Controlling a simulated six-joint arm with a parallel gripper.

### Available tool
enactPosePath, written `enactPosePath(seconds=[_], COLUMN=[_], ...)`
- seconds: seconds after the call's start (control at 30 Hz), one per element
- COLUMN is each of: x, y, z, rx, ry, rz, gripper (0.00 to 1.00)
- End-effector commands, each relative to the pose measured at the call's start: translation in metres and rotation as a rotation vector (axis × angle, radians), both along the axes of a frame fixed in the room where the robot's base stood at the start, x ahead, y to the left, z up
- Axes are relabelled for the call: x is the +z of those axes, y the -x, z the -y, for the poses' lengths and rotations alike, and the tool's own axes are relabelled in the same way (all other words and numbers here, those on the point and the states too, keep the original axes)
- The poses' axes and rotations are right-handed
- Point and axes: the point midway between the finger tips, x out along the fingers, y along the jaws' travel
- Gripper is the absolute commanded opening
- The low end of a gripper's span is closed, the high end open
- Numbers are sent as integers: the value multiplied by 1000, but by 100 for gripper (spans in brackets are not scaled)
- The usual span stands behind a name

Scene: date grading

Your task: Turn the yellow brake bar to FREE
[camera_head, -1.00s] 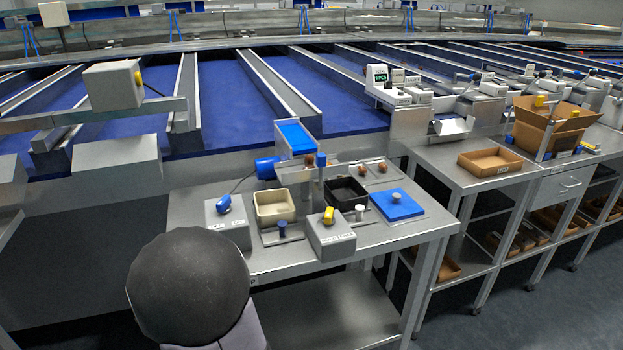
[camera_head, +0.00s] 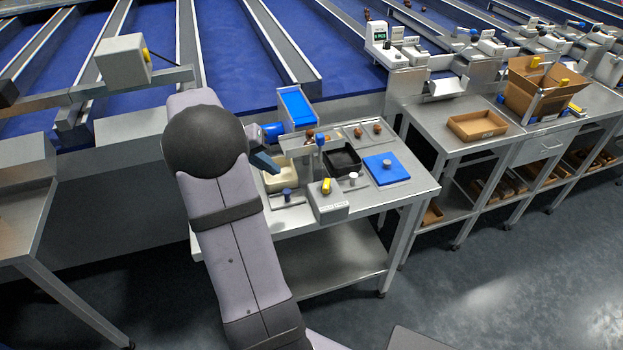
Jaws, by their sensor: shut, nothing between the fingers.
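The yellow brake bar (camera_head: 327,186) sits on top of a small grey box (camera_head: 329,206) at the front of the steel bench. It lies roughly front to back, tilted slightly. The box has small white labels on its front edge, too small to read surely. My gripper (camera_head: 268,162) is shut and empty, over the left part of the bench beside the cream bin (camera_head: 281,179). It is apart from the bar, to its left and farther back.
A blue chute (camera_head: 297,107) stands behind. The bench's front right corner is clear.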

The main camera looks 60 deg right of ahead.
Motion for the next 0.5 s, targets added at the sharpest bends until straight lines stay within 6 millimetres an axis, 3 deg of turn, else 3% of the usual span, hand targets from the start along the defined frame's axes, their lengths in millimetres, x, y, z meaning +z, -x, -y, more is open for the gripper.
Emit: enactPosePath(seconds=[0.2, 0.5], x=[4, 4], y=[15, 16], z=[-1, -1], rx=[-223, -280], ry=[88, 110], rz=[61, 96], gripper=[0, 0])
